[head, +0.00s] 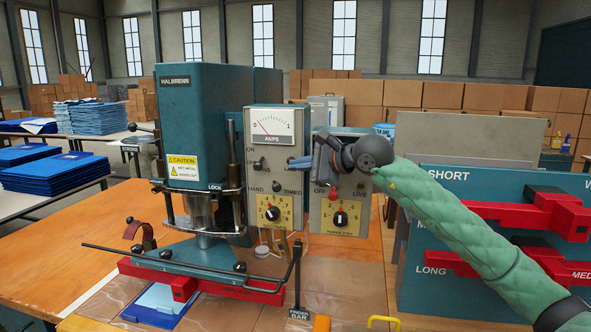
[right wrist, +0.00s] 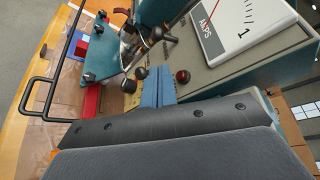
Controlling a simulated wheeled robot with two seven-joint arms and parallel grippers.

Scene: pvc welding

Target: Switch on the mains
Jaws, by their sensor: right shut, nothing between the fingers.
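The teal welding machine (head: 205,110) has a grey control panel (head: 285,188) with an AMPS meter. A black lever switch (head: 258,163) sits between ON and OFF lettering; I cannot tell its position for sure. In the right wrist view, the fingertips (right wrist: 157,84) are near a red lamp or button (right wrist: 182,76); contact is unclear. My left gripper is out of view.
A HAND/TIMED toggle (head: 277,188) and yellow dials (head: 274,211) sit low on the boxes.

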